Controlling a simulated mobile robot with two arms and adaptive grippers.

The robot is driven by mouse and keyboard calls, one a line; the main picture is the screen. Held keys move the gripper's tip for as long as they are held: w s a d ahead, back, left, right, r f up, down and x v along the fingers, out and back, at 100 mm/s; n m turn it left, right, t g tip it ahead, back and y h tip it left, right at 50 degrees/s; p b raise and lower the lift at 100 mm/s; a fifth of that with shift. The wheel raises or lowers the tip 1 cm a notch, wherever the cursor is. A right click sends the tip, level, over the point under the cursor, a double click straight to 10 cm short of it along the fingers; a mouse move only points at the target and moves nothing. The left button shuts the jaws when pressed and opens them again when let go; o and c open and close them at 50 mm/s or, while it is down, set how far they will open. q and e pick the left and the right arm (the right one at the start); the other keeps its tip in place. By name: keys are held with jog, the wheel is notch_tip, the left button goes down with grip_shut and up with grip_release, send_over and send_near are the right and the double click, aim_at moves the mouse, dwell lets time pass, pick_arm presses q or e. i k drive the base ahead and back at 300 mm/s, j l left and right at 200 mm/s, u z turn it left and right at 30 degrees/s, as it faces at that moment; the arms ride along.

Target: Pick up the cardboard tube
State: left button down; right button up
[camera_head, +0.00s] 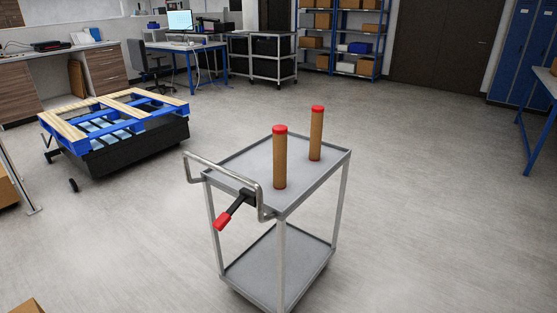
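Two brown cardboard tubes with red caps stand upright on the top shelf of a grey cart (240,160). The nearer cardboard tube (280,160) is close to the cart's handle end. The farther cardboard tube (316,135) stands behind it to the right, apart from it. Neither of my grippers shows in the head view, and nothing is touching the tubes.
A blue and wood pallet (115,115) on a black base is at the left. Shelves (345,35) and a desk (185,45) line the back. The floor (430,200) right of the cart is clear.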

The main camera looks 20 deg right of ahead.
aim_at(280, 131)
jog(key=i+l+u, duration=0.45)
jog(key=i+l, duration=0.5)
jog(key=l, duration=0.1)
